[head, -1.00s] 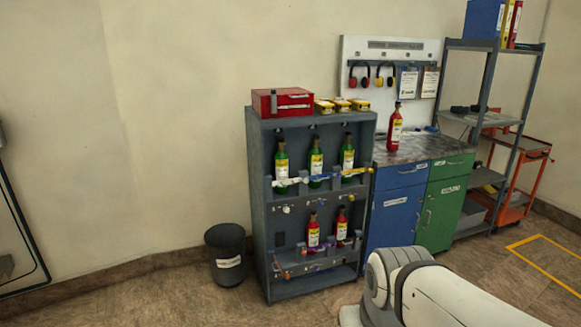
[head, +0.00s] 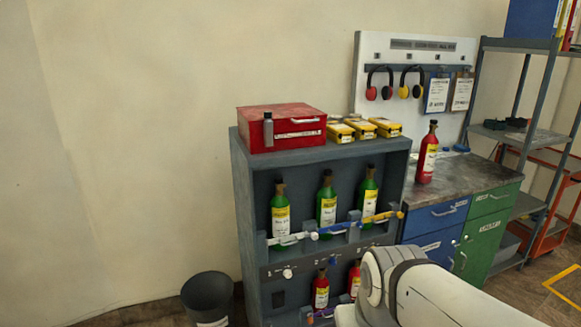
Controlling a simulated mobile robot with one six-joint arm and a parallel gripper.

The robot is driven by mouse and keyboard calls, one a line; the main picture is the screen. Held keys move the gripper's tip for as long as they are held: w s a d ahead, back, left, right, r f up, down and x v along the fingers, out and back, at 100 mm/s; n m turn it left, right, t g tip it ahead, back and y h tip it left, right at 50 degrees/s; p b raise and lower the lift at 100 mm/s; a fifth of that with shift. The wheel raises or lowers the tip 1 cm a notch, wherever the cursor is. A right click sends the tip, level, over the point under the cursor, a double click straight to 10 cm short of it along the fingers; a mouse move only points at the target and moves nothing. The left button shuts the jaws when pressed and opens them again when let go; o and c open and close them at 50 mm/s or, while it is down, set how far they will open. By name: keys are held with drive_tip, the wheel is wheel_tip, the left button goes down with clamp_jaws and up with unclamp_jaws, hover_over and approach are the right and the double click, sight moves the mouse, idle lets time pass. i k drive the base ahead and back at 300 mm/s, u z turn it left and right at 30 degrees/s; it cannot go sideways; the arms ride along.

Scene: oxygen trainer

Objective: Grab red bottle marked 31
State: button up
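Three red bottles with yellow and white labels show in the head view. One red bottle (head: 427,155) stands upright on the workbench top. Another red bottle (head: 321,290) is on the lower shelf of the grey rack, and a third red bottle (head: 355,279) beside it is partly hidden by my arm. The label numbers are too small to read, so I cannot tell which is 31. My arm reaches in from the lower right, but my gripper is not in view.
The grey rack (head: 247,215) holds several green bottles (head: 327,205) behind coloured latch bars (head: 350,229). A red toolbox (head: 280,128) and yellow boxes (head: 372,126) sit on top. A dark bin (head: 207,297) stands left of the rack. Drawers (head: 436,217) front the workbench (head: 455,176).

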sight(427, 151)
drive_tip(key=z, duration=0.25)
drive_tip(key=i, duration=0.2)
drive_tip(key=z, duration=1.4)
drive_tip(key=i, duration=3)
drive_tip(key=u, duration=2.15)
